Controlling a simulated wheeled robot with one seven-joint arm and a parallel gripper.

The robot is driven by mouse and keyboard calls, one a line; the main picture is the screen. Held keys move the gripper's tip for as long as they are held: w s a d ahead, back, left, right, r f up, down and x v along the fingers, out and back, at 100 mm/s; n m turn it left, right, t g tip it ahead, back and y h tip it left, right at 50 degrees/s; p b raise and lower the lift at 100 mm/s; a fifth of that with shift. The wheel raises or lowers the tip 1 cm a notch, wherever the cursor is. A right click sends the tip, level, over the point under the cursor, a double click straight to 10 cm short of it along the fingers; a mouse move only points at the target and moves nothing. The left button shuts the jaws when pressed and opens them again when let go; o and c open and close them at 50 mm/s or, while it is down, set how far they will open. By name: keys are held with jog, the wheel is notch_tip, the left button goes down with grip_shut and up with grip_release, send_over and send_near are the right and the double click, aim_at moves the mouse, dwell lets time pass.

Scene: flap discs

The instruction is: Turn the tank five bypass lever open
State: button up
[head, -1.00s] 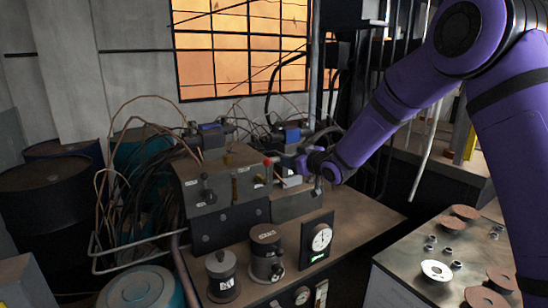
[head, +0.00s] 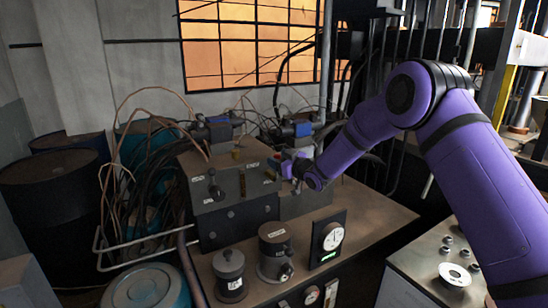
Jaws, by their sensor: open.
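My purple arm reaches in from the right, and my gripper (head: 285,169) is at the right end of the grey valve block (head: 236,213), by its top edge. Its jaws are open; the fingers are small and dark here, and I cannot tell whether they touch anything. A black-knobbed lever (head: 214,188) stands on the block's left face, apart from my gripper. A second, slim upright lever (head: 243,183) stands between it and my gripper. The small labels are unreadable, so I cannot tell which lever is tank five's bypass. Anything right behind my gripper is hidden.
Two canisters (head: 229,275) (head: 274,252) and a dial gauge (head: 328,238) stand on the bench in front of the block. Cables and a bent pipe rail crowd the left. The bench top (head: 366,215) is clear to the right. A side table (head: 428,285) holds discs and nuts.

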jog(key=shift+x, duration=1.4)
grip_shut()
